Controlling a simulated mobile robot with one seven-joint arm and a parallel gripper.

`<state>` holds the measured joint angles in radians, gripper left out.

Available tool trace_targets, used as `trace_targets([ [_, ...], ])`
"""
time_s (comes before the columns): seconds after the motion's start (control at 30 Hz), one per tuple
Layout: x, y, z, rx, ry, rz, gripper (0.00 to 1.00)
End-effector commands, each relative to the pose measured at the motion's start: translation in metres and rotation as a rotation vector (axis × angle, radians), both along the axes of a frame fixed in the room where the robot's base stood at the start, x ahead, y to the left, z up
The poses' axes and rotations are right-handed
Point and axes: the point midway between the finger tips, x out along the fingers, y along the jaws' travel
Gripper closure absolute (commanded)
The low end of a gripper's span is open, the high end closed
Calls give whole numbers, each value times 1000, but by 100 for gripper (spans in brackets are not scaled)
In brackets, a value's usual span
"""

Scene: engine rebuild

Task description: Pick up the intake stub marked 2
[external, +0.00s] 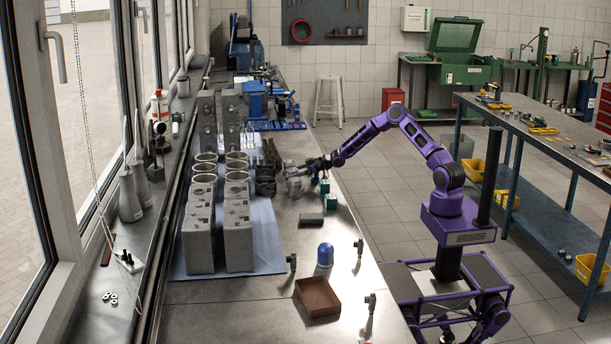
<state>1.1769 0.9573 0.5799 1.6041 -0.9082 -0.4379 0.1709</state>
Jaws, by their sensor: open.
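My purple arm reaches left over the workbench, and my gripper (311,168) is low over the bench's far middle part. It is open. Light grey metal parts (294,187) stand right beside and below the fingers. I cannot tell from this distance whether the fingers touch them. Darker parts (265,182) stand just left of these. No number 2 can be read on any part, so I cannot tell which one is the intake stub marked 2.
Grey blocks (238,240) and open cylinders (203,170) crowd the blue mat on the left. Green-and-white boxes (331,200) stand right of the gripper. A brown tray (317,297), a blue-capped bottle (324,256) and small fittings (359,247) are nearer. Bare bench lies between them.

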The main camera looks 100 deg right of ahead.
Motion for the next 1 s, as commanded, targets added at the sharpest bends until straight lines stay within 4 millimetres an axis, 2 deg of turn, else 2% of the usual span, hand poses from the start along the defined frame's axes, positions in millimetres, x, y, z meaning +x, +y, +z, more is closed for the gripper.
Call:
trace_targets([
  [0.17, 0, 0, 0, 0, 0, 0, 0],
  [0.73, 0, 0, 0, 0, 1, 0, 100],
  [1.0, 0, 0, 4, -1, -2, 0, 100],
])
